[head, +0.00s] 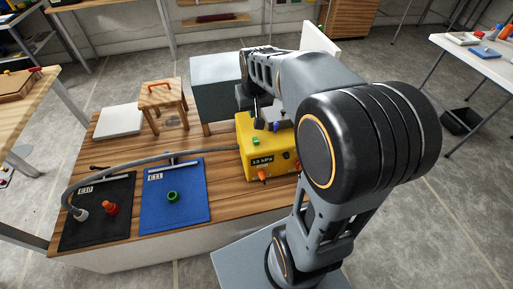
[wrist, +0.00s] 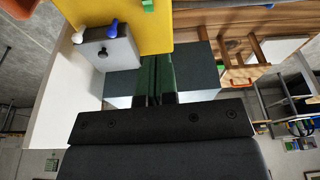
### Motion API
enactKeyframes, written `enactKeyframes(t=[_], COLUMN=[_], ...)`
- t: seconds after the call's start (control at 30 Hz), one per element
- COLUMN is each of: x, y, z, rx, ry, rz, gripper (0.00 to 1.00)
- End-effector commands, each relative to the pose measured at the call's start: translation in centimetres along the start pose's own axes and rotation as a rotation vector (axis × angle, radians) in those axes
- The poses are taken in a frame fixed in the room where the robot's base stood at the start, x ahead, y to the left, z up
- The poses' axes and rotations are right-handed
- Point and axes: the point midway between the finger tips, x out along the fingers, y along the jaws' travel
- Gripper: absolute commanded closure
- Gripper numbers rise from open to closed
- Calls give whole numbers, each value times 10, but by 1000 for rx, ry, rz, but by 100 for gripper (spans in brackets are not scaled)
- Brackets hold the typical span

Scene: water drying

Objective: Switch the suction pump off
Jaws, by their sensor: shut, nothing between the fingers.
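The yellow suction pump (head: 262,146) stands on the wooden bench in the head view, with a display reading about 12 kPa. A green button (head: 256,141) is on its top, and an orange-red knob (head: 263,176) is at its lower front. The pump's yellow surface also fills the top of the wrist view (wrist: 125,30), with part of the green button (wrist: 148,5). My gripper (wrist: 157,62) is shut and empty, close to the pump; whether it touches is unclear. In the head view the gripper is near the pump's back, and my arm hides the pump's right side.
A grey box with a black knob (wrist: 102,52) and a blue knob (wrist: 77,38) is beside the pump. A hose (head: 130,166) runs left to a black mat (head: 85,235). A blue mat (head: 185,218), a stool (head: 162,95) and a grey block (head: 215,80) share the bench.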

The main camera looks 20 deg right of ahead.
Motion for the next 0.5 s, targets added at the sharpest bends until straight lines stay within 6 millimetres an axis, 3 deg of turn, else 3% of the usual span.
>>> enactKeyframes(t=[0.03,0.2,0.5], x=[31,65,73], y=[8,25,31], z=[-8,-31,-39], rx=[17,48,58], ry=[-11,-25,-30], rz=[4,11,14], gripper=[100,100,100])
